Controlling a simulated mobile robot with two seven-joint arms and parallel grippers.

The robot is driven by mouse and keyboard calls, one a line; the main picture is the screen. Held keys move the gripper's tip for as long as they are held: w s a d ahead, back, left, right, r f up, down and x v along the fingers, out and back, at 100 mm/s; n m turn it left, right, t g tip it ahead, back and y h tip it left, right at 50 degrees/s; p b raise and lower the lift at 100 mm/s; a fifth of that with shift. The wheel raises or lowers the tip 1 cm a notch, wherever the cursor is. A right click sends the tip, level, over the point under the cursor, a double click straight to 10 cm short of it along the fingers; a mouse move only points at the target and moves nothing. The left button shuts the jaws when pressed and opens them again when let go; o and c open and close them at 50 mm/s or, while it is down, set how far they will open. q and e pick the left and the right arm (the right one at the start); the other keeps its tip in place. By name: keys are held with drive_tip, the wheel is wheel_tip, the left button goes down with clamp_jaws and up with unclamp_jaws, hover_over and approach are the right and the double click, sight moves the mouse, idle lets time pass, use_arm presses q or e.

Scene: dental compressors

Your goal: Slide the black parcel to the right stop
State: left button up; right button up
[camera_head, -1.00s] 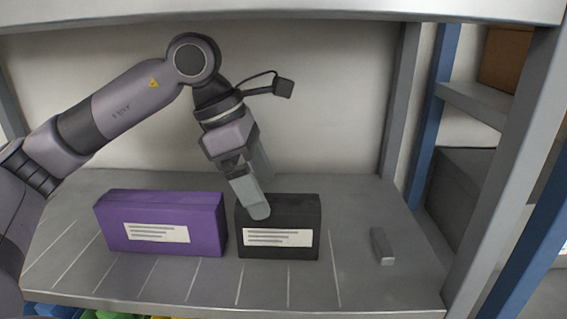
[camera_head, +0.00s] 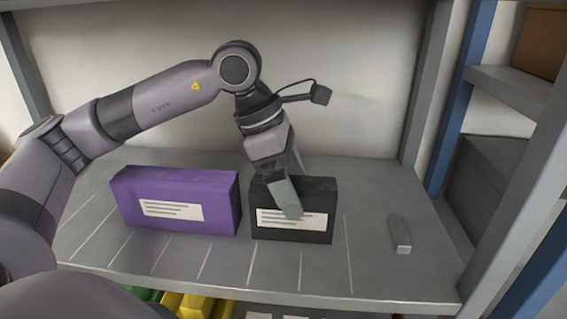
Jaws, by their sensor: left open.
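The black parcel (camera_head: 318,200), a box with a white label, stands upright on the grey shelf board (camera_head: 375,265). The right stop (camera_head: 400,236) is a small grey block to its right, with a clear gap between them. My left gripper (camera_head: 291,192) reaches down over the parcel, open. One finger hangs in front of the parcel and overlaps the top of its label. The other finger is partly hidden behind; I cannot tell whether either touches the parcel. My right gripper is out of view.
A purple box (camera_head: 190,190) with a white label stands just left of the black parcel, a narrow gap between. Pale lines mark the shelf front. A grey upright (camera_head: 425,90) and blue post (camera_head: 465,100) bound the right side. Yellow bins (camera_head: 195,305) sit below.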

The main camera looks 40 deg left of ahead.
use_arm(q)
drive_tip(key=shift+x, duration=1.3)
drive_tip(key=c, duration=1.3)
drive_tip(key=shift+o, duration=0.2)
drive_tip(key=shift+w+d, duration=0.1)
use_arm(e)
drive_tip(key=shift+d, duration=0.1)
